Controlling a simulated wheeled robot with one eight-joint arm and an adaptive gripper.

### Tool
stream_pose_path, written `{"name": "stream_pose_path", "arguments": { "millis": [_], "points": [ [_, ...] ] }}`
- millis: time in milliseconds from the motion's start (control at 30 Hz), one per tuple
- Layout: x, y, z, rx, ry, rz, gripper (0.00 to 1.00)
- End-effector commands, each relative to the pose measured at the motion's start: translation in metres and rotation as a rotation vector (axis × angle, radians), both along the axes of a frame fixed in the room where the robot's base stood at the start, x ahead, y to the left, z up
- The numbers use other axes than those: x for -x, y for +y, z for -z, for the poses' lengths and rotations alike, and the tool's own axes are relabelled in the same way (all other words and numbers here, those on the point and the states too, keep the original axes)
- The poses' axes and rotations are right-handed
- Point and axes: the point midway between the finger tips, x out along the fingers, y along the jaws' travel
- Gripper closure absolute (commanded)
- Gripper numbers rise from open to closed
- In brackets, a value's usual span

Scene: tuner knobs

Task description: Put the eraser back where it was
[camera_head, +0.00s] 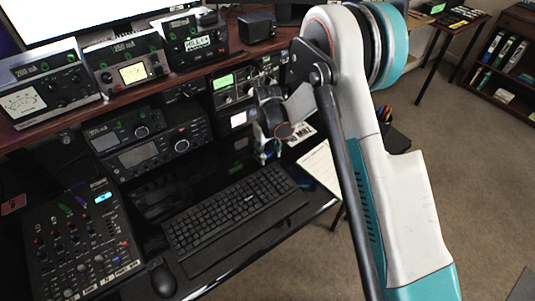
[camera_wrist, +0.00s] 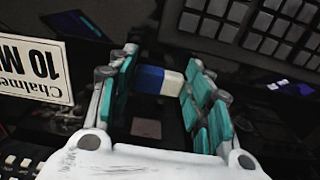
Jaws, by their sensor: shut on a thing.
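A blue and white eraser (camera_wrist: 150,80) sits between the teal-padded fingers of my gripper (camera_wrist: 161,64) in the wrist view. The gripper is shut on it, with one finger at each end of the eraser. In the head view my gripper (camera_head: 268,150) hangs above the dark desk, right of the radios and beyond the keyboard. The eraser cannot be made out in the head view. No empty place that is clearly the eraser's own can be told.
A black keyboard (camera_head: 235,205) lies on the glossy desk, with a mouse (camera_head: 162,280) and a mixer (camera_head: 80,240) to its left. Stacked radios (camera_head: 150,140) stand behind. A paper sheet (camera_head: 320,168) lies at the right edge. A printed card (camera_wrist: 35,65) shows in the wrist view.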

Motion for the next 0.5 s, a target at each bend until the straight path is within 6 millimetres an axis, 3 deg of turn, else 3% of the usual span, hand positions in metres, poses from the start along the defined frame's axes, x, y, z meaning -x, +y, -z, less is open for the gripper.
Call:
{"name": "stream_pose_path", "arguments": {
  "millis": [300,333,400,500],
  "points": [
    [0.0001,-0.0001,0.0025,0.000,0.000,0.000,0.73],
    [0.0000,0.0000,0.0026,0.000,0.000,0.000,0.52],
    [0.0001,-0.0001,0.0016,0.000,0.000,0.000,0.36],
    [0.0001,-0.0001,0.0014,0.000,0.000,0.000,0.34]
  ]
}}
